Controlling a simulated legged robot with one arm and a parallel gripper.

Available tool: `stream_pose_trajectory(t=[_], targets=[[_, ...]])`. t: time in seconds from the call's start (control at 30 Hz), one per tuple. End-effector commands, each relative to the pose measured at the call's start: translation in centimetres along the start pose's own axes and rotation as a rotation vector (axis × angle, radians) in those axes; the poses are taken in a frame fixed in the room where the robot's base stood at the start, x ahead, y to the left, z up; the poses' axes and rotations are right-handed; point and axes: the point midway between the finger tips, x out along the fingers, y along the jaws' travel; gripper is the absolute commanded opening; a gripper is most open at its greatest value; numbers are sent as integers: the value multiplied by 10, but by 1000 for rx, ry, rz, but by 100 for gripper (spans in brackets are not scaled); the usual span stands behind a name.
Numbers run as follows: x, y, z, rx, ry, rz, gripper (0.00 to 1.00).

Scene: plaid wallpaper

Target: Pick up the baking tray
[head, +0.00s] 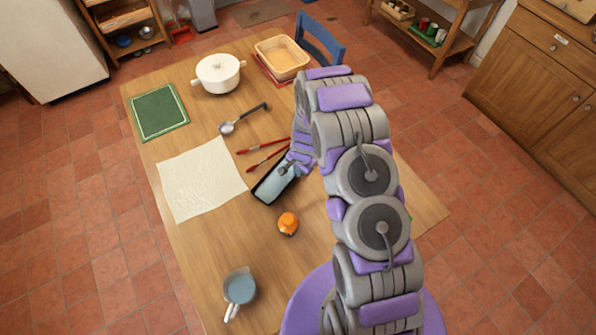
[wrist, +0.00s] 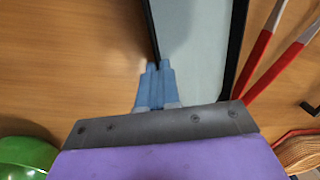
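The baking tray (head: 270,190) is a dark-rimmed rectangle with a pale grey-blue inside, near the middle of the wooden table. In the wrist view the tray (wrist: 193,45) runs up from my fingertips to the top edge. My gripper (head: 287,168) is at the tray's upper right side in the head view. In the wrist view my gripper (wrist: 159,70) has its two blue fingers close together, with the tray's dark left rim between the tips. Whether the tray is clear of the table I cannot tell.
Red-handled tongs (head: 262,152) lie close beside the tray. A cream cloth (head: 200,180), ladle (head: 240,121), white pot (head: 218,74), orange timer (head: 288,223) and blue jug (head: 240,288) are on the table. A green bowl (wrist: 25,155) shows in the wrist view. A blue chair (head: 320,40) stands behind.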

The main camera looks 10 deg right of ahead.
Motion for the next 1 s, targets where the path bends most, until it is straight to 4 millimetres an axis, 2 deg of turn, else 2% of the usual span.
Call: stream_pose_trajectory(t=[0.7, 1.0], targets=[[-69, -11, -2, -2, 5, -4, 0], [-84, -12, -1, -1, 1, 0, 0]])
